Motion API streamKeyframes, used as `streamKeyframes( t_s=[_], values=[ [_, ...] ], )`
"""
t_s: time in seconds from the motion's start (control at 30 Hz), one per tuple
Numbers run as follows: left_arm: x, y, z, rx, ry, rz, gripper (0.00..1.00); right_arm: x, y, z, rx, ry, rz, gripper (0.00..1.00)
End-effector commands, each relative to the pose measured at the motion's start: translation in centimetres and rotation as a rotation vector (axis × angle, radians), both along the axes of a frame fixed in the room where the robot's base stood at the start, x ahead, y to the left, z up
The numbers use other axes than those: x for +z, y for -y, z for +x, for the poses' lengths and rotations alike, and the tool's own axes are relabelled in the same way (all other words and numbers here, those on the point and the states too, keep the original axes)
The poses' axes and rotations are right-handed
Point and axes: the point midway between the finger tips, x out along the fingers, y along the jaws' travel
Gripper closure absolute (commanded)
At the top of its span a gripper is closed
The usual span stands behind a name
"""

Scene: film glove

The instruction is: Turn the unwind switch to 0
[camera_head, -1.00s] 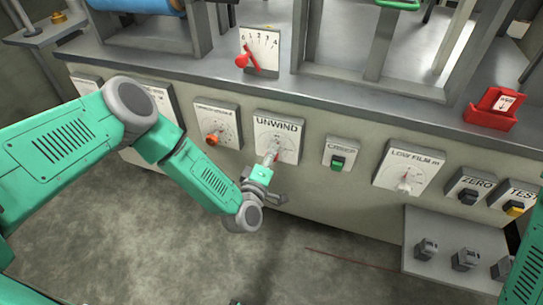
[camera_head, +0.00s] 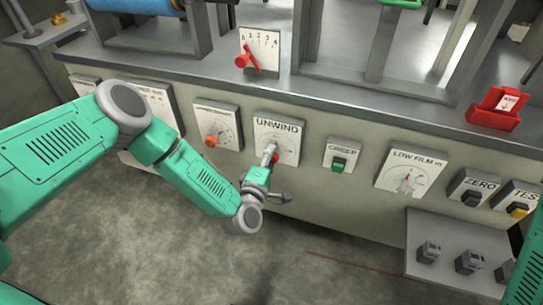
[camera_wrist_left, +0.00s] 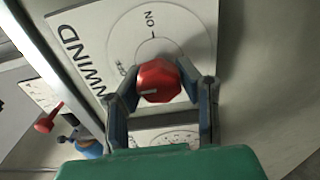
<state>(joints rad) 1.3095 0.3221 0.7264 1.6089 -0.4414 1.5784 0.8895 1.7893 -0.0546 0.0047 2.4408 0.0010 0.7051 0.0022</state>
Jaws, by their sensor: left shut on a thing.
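The unwind switch is a red faceted knob (camera_wrist_left: 158,78) with a pale mark, on a white plate (camera_head: 290,128) lettered UNWIND. In the wrist view, "ON" and a line show on the plate beyond the knob; other lettering is partly covered. My left gripper (camera_head: 270,154) reaches the knob from the front. In the left wrist view, its two fingers (camera_wrist_left: 162,84) are on either side of the knob and shut on it. In the head view the gripper hides much of the knob. My right gripper is not in view; only a teal arm part shows at the right edge.
An orange-red knob (camera_head: 211,140) sits on the plate left of UNWIND. A green CREEP switch (camera_head: 339,165) and a LOW FILM dial (camera_head: 408,180) are to the right. A red lever (camera_head: 244,61) with a scale stands above. The floor in front is clear.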

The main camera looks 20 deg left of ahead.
Motion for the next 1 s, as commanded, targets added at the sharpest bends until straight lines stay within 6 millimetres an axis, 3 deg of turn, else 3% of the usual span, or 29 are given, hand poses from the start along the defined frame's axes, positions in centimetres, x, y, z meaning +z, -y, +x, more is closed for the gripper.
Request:
streamKeyframes(
  t_s=[0.07,0.1,0.17,0.57,0.67,1.0],
  values=[
    [-0.8,0.2,-0.6,-0.008,-0.020,0.002,1.00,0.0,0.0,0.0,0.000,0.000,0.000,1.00],
    [-0.8,0.2,-0.6,-0.007,-0.020,0.002,0.67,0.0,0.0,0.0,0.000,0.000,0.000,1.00],
    [-0.8,0.2,-0.6,-0.007,-0.019,0.002,0.47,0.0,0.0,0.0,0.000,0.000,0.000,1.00],
    [-0.3,0.0,-0.8,-0.003,-0.008,0.001,0.47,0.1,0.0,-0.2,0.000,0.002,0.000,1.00],
    [-0.3,0.0,-2.0,-0.003,-0.009,0.001,0.47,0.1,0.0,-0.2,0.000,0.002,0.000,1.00],
    [-0.5,-0.3,-9.1,-0.004,-0.014,0.000,0.47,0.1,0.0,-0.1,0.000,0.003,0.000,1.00]
  ],
)
